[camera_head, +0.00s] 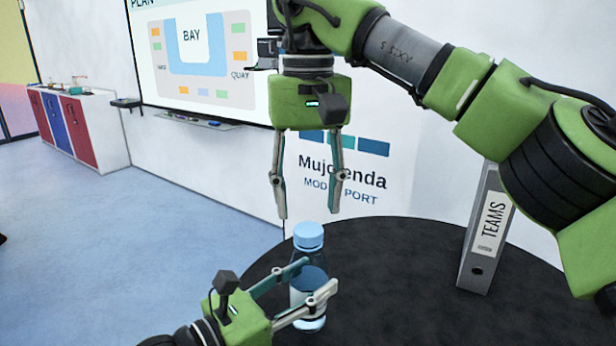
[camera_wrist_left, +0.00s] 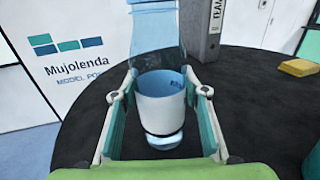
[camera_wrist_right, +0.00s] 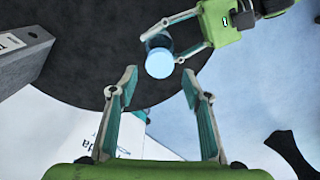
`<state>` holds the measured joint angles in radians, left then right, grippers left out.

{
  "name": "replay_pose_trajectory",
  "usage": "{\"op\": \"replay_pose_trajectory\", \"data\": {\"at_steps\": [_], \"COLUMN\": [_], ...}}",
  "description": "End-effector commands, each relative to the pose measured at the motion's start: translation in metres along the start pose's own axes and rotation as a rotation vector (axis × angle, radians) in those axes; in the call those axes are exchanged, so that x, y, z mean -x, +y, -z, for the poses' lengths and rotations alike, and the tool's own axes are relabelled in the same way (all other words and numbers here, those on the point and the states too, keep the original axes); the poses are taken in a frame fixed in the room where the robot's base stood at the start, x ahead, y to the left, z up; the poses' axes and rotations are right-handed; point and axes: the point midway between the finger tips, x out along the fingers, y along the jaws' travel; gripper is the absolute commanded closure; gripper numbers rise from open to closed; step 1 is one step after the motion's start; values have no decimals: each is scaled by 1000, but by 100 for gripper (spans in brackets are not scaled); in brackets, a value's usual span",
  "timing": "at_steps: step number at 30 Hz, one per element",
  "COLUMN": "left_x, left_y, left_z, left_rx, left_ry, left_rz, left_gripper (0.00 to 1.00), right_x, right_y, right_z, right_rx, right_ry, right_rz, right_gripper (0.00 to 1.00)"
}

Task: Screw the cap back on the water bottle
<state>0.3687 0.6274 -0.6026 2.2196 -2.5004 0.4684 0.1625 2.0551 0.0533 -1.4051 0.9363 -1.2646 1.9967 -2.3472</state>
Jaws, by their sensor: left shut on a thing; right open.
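The water bottle (camera_head: 308,283) stands upright near the left edge of the round black table, with a pale blue cap (camera_head: 308,236) on its top. My left gripper (camera_head: 318,274) is shut around the bottle's body from the side; the left wrist view shows the bottle's white label band (camera_wrist_left: 161,105) between its fingers. My right gripper (camera_head: 307,215) is open and empty, pointing down just above the cap. In the right wrist view the cap (camera_wrist_right: 159,63) lies beyond the open fingertips (camera_wrist_right: 158,82). Whether the cap is screwed tight cannot be seen.
The black table (camera_head: 400,265) has free room right of the bottle. A grey binder marked TEAMS (camera_head: 487,230) stands upright on its right part. A yellow block (camera_wrist_left: 298,67) lies on the table in the left wrist view. A wall with a board is behind.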

Motion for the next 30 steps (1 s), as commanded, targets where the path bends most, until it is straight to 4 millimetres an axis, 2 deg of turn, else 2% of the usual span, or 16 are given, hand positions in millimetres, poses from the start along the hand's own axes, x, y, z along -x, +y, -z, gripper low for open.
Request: {"op": "replay_pose_trajectory", "data": {"at_steps": [3,9,20,21,25,30], "left_x": [0,0,0,0,0,0], "left_y": [0,0,0,0,0,0], "left_z": [0,0,0,0,0,0], "left_rx": [0,0,0,0,0,0], "left_ry": [-1,-1,0,0,0,-1], "left_rz": [0,0,0,0,0,0], "left_gripper": [100,100,100,100,100,100], "right_x": [-20,-40,-45,-45,-45,-44], "right_y": [1,1,0,1,1,1], "right_z": [-1,0,0,0,0,0], "right_rx": [1,-2,-2,-2,-2,-4], "right_ry": [-2,-1,0,0,0,0], "right_rz": [-1,-1,0,0,-1,-1], "right_gripper": [56,56,56,61,95,96]}}
